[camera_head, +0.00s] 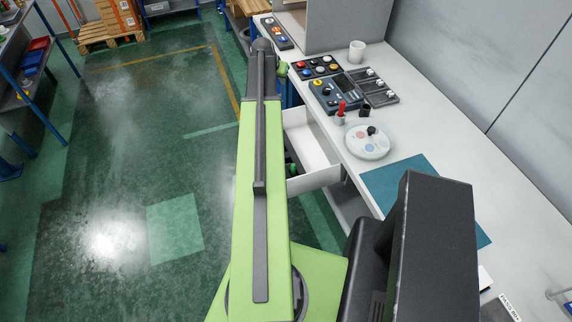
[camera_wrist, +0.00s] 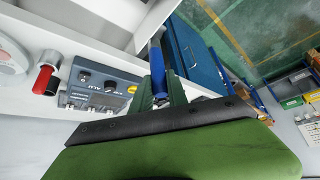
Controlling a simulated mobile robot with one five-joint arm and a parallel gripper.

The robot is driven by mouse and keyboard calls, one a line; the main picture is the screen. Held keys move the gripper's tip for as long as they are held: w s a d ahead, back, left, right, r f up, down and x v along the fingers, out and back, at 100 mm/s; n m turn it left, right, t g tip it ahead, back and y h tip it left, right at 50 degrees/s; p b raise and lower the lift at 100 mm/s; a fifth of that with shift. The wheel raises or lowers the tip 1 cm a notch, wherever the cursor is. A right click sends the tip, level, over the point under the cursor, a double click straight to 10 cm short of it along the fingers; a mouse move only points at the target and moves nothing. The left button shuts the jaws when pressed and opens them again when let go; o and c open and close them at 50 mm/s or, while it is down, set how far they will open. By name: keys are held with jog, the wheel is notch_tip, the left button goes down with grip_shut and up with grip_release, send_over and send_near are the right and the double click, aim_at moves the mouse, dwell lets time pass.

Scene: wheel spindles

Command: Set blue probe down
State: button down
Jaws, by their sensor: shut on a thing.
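The blue probe (camera_wrist: 157,62) is between the dark green fingers of my gripper (camera_wrist: 160,82) in the wrist view. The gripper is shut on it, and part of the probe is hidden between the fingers. In the head view my arm hides the probe, and only a small green part of the gripper (camera_head: 283,69) shows beside the arm's far end, left of the bench. A red probe (camera_head: 341,108) stands upright in a small holder on the bench; it also shows in the wrist view (camera_wrist: 43,79). A dark holder (camera_head: 365,110) stands beside it.
On the bench (camera_head: 408,135) are a knobbed instrument (camera_head: 333,96), a button panel (camera_head: 316,66), a dark tray (camera_head: 373,87), a white cup (camera_head: 357,51), a round white dish (camera_head: 368,142) and a teal mat (camera_head: 385,183). An open white drawer (camera_head: 318,150) juts out near my arm.

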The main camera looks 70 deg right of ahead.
jog(key=s+a+f+m+g+y+b, duration=0.2)
jog(key=s+a+f+m+g+b, duration=0.2)
jog(key=s+a+f+m+b, duration=0.7)
jog(key=w+d+f+n+b, duration=0.1)
jog(key=w+f+b, duration=0.1)
jog(key=f+b, duration=0.3)
jog(key=w+f+n+b, duration=0.1)
jog(key=w+f+b, duration=0.1)
jog(key=f+b, duration=0.3)
jog(key=w+d+f+n+b, duration=0.1)
jog(key=w+f+b, duration=0.1)
jog(key=f+b, duration=0.4)
jog(key=shift+w+d+f, duration=0.1)
jog(key=shift+w+d, duration=0.1)
jog(key=shift+d, duration=0.15)
jog(key=shift+r, duration=0.25)
jog(key=shift+f, duration=0.25)
jog(key=c, duration=1.3)
grip_release()
jog(key=shift+r, duration=0.1)
